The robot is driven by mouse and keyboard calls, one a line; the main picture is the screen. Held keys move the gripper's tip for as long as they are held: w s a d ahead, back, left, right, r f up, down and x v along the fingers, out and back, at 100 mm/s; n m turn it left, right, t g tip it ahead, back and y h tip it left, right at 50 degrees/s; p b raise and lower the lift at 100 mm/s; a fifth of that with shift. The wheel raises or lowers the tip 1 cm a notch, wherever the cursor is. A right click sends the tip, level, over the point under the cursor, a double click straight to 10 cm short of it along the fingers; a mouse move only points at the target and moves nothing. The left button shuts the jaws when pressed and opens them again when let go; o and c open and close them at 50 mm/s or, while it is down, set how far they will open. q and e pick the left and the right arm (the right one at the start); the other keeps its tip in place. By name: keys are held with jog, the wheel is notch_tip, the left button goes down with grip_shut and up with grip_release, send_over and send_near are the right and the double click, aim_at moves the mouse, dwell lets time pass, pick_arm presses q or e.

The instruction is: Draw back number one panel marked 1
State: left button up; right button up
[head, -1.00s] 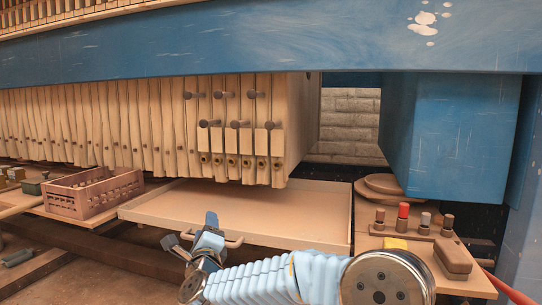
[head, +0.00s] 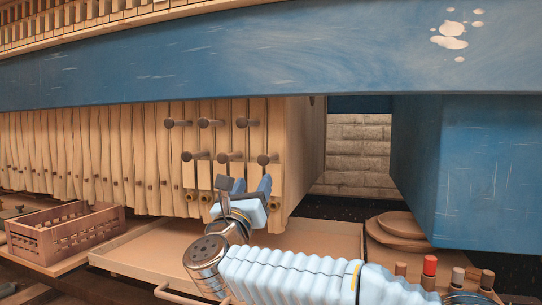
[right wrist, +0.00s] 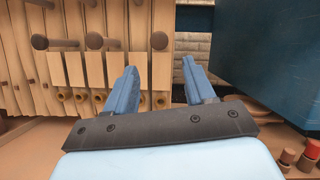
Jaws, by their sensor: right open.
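A stack of tan filter panels (head: 80,150) hangs under the blue beam. Its right-end panels carry dark round-headed handle pegs in two staggered rows, such as the lower right peg (head: 268,158). I cannot read a 1 on any panel. The right-end panel (right wrist: 163,75) shows in the right wrist view with a peg (right wrist: 159,40) near its top. My right gripper (head: 246,187) is open and empty in front of the lower right panels, below the lower pegs. In the right wrist view its spread fingers (right wrist: 159,76) appear below that peg. My left gripper is out of view.
A shallow tan tray (head: 335,237) lies under the stack. A slatted crate (head: 65,232) stands at left. The blue block (head: 480,170) is at right, with round discs (head: 402,228) below it. An open gap separates stack and block.

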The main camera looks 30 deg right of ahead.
aim_at(267, 156)
jog(key=p+x, duration=0.4)
jog(key=x, duration=0.8)
jog(key=shift+w+d+r+p, duration=0.1)
jog(key=shift+w+r+p, duration=0.05)
jog(key=shift+r+p, duration=0.2)
jog(key=shift+w+d, duration=0.4)
grip_shut()
